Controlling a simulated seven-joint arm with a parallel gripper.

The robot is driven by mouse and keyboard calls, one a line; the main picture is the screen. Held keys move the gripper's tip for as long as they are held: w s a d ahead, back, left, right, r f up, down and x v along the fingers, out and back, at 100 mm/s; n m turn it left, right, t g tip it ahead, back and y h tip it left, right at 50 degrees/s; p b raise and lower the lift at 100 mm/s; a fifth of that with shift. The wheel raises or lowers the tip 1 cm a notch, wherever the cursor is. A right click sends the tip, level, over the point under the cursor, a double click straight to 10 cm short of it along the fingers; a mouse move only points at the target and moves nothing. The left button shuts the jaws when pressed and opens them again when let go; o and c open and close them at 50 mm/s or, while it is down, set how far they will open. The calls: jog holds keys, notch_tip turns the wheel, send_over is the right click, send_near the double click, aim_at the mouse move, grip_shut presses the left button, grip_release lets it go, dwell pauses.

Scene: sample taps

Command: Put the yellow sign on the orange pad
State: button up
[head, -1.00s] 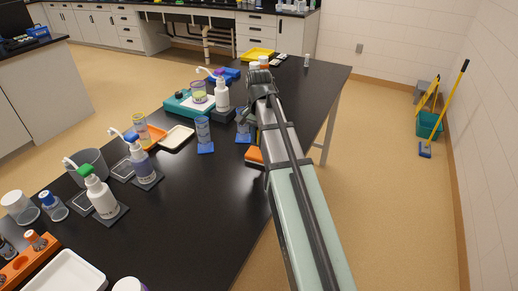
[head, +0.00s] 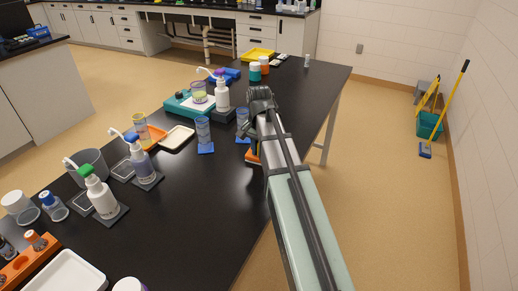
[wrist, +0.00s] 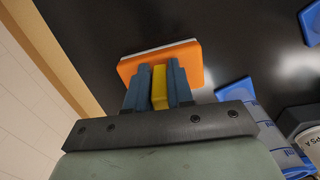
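The orange pad (wrist: 190,55) lies on the black table under my gripper in the wrist view, with a pale edge on its far side. In the head view only a bit of the pad (head: 252,157) shows beside my arm. The yellow sign (wrist: 159,88) stands between the fingers of my gripper (wrist: 159,72), which press on both its sides. The sign overlaps the pad's near edge in the wrist view; I cannot tell whether it touches the pad. In the head view my arm hides the sign.
A graduated cylinder on a blue base (head: 204,135) stands left of my gripper, with another cylinder (head: 242,118) close beside it.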

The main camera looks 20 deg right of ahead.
jog(key=o, duration=0.4)
notch_tip(320, 180, up, 12)
jog(key=shift+r, duration=0.15)
dwell(0.7)
